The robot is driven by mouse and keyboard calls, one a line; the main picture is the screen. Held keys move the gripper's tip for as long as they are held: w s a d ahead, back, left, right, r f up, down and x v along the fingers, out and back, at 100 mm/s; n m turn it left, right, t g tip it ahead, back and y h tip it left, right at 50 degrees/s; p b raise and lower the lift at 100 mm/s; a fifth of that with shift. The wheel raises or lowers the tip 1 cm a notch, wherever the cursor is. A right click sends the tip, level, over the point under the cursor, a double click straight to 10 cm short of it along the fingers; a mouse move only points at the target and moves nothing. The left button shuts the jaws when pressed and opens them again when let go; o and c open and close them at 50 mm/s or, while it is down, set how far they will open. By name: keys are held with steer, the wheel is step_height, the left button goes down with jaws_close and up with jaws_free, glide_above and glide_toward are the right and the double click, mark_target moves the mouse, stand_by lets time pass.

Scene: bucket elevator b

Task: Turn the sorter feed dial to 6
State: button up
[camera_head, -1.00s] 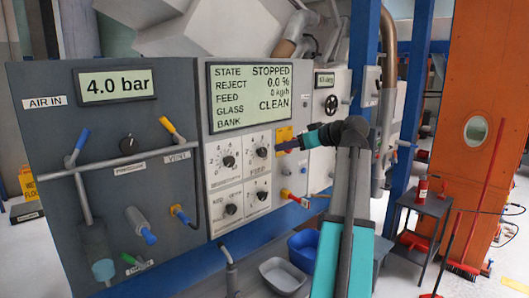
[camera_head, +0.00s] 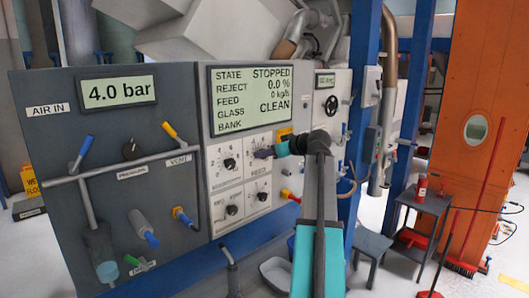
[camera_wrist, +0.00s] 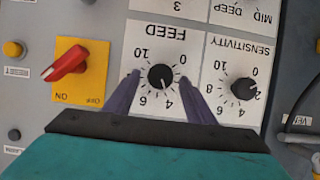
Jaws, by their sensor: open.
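The feed dial (camera_wrist: 161,77) is a round black knob on a white plate marked FEED, upside down in the wrist view. Its scale runs from 0 to 10. Its pale mark seems to point near 4, but it is too small to be sure. My gripper (camera_wrist: 160,80) is open, with one purple finger on each side of the knob. I cannot tell whether the fingers touch it. In the head view my gripper (camera_head: 265,153) is at the upper right dial plate and hides the feed dial.
The sensitivity dial (camera_wrist: 244,89) is beside the feed plate. A red switch on a yellow plate (camera_wrist: 70,65) is on the other side. The display (camera_head: 252,98) reads STOPPED. Valve handles (camera_head: 184,217) stick out of the grey panel. A grey stool (camera_head: 372,246) stands at the lower right.

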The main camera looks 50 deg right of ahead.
steer(key=shift+w+f, duration=0.15)
steer(key=shift+w, duration=0.2)
steer(key=c, duration=1)
steer(key=shift+a+f, duration=0.15)
steer(key=shift+a, duration=0.05)
steer(key=shift+d, duration=0.2)
